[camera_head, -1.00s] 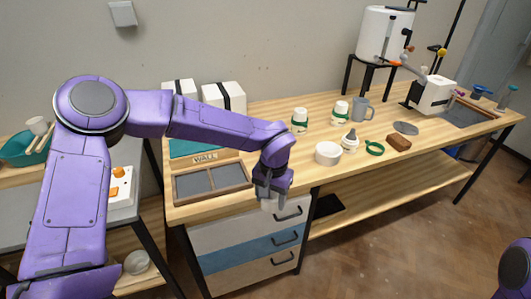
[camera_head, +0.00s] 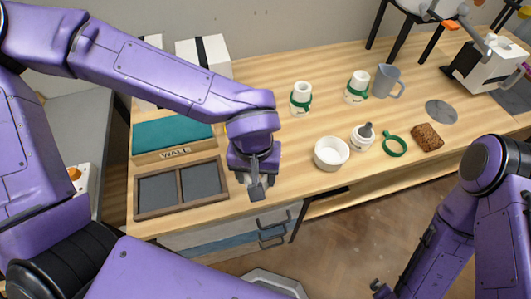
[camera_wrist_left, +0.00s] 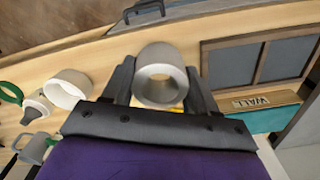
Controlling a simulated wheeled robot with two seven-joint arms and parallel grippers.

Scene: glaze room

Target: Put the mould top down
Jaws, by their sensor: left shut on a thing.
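The mould top, a pale hollow cylinder (camera_wrist_left: 160,75), is between the fingers of my left gripper (camera_wrist_left: 160,88) in the left wrist view, its round opening facing the camera. In the head view my left gripper (camera_head: 253,184) is shut on it, at the table's front edge just right of the framed tray; the top is mostly hidden there. A wide white open cup (camera_head: 331,154), perhaps the mould's other part, stands to its right. A loose green band (camera_head: 395,145) lies further right. My right arm shows at the lower right; its gripper (camera_head: 379,288) is too small to judge.
The framed tray (camera_head: 168,212) has two grey panels; a teal box marked WALL (camera_head: 176,153) sits behind it. Two banded white moulds (camera_head: 301,100) (camera_head: 357,88), a jug (camera_head: 385,82), a small pot (camera_head: 362,139) and a sponge (camera_head: 427,138) stand rightward.

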